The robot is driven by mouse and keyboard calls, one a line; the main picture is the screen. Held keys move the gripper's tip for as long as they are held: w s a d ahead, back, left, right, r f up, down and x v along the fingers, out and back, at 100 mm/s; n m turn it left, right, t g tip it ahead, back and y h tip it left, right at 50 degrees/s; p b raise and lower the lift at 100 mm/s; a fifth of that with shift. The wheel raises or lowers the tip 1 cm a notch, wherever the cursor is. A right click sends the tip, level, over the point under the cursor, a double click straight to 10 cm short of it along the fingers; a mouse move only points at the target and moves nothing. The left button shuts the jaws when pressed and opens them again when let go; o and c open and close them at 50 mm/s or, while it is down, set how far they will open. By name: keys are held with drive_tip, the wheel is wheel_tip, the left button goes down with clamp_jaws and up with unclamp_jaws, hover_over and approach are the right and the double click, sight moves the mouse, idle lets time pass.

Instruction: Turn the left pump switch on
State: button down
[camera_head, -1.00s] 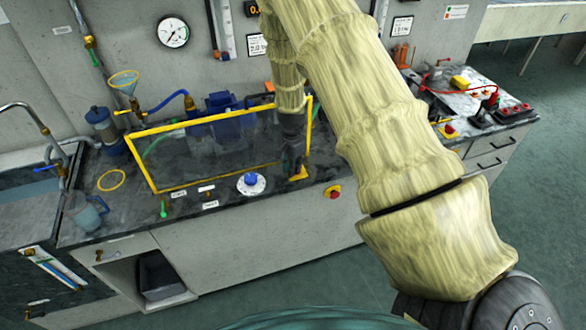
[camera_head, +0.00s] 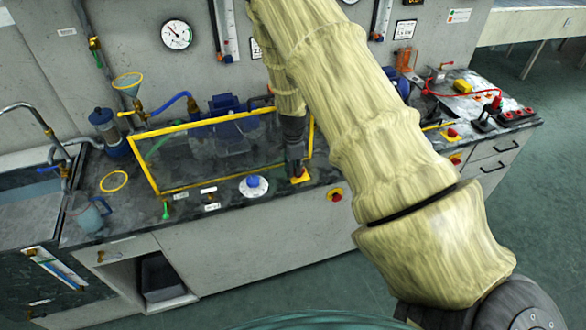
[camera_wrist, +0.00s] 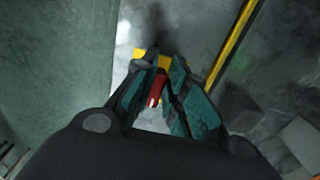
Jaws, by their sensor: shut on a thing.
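In the head view my gripper (camera_head: 296,170) points down over this plate and hides the handle. In the wrist view my gripper (camera_wrist: 165,68) has its teal-padded fingers on both sides of the red handle, shut on it. Part of the yellow plate (camera_wrist: 138,57) shows beyond the fingertips. The handle's exact angle is hard to read.
A white dial with a blue knob (camera_head: 253,185) lies left of the plate. A red button (camera_head: 335,195) is on the counter's front face. Another red-and-yellow switch (camera_head: 452,133) is at the right.

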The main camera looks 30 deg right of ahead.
drive_tip(key=c, duration=1.4)
unclamp_jaws()
drive_tip(key=shift+c, duration=0.2)
drive_tip(key=shift+r, duration=0.1)
wheel_tip(320, 180, up, 12)
